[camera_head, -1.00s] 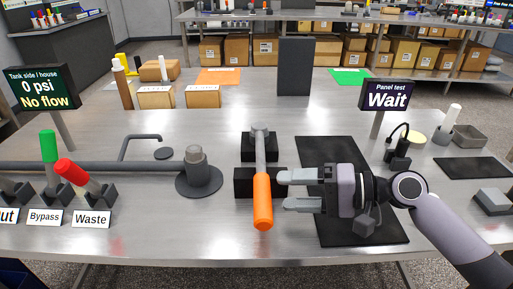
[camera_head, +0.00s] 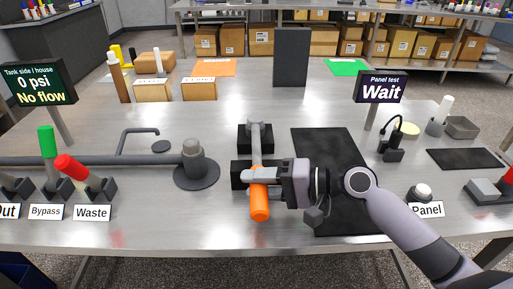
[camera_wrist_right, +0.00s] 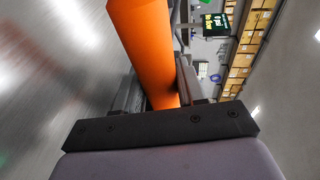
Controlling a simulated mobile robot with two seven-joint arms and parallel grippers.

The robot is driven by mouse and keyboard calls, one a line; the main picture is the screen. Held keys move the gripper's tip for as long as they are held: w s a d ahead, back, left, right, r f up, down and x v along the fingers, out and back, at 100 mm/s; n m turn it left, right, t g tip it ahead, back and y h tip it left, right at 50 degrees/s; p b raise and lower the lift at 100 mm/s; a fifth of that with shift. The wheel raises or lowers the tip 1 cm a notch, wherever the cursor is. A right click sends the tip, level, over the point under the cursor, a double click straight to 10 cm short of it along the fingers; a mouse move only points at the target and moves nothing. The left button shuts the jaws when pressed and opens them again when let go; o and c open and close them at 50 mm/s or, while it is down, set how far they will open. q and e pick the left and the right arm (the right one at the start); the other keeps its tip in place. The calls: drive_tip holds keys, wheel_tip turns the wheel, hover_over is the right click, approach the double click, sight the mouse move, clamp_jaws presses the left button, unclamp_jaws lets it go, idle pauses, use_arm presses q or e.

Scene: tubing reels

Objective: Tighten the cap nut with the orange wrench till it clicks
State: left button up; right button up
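The orange-handled wrench (camera_head: 260,206) lies across two black cradle blocks (camera_head: 243,172), its grey head (camera_head: 255,130) on the rear one. My right gripper (camera_head: 262,178) is at the handle from the right; in the right wrist view the handle (camera_wrist_right: 148,45) runs between its two fingers, close against both. It looks shut on the handle. The grey cap nut (camera_head: 192,147) appears to be on top of the upright fitting (camera_head: 196,168) at the pipe's end, left of the wrench and apart from it. My left gripper is not in view.
Left are valve levers, green (camera_head: 46,141) and red (camera_head: 70,166). Signs read "0 psi No flow" (camera_head: 37,84) and "Wait" (camera_head: 382,88). A black mat (camera_head: 335,215) lies under my right arm.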

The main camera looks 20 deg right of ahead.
clamp_jaws()
drive_tip(key=shift+r, duration=0.15)
drive_tip(key=shift+w+r, duration=0.1)
drive_tip(key=shift+r, duration=0.55)
wheel_tip(320, 180, up, 18)
drive_tip(key=p, duration=0.2)
drive_tip(key=s+a+f+n+g+y+p, duration=0.2)
drive_tip(key=s+a+f+n+g, duration=0.4)
drive_tip(key=s+g, duration=0.1)
drive_tip(key=shift+s+g, duration=0.35)
drive_tip(key=shift+g, duration=0.05)
drive_tip(key=shift+f, duration=0.1)
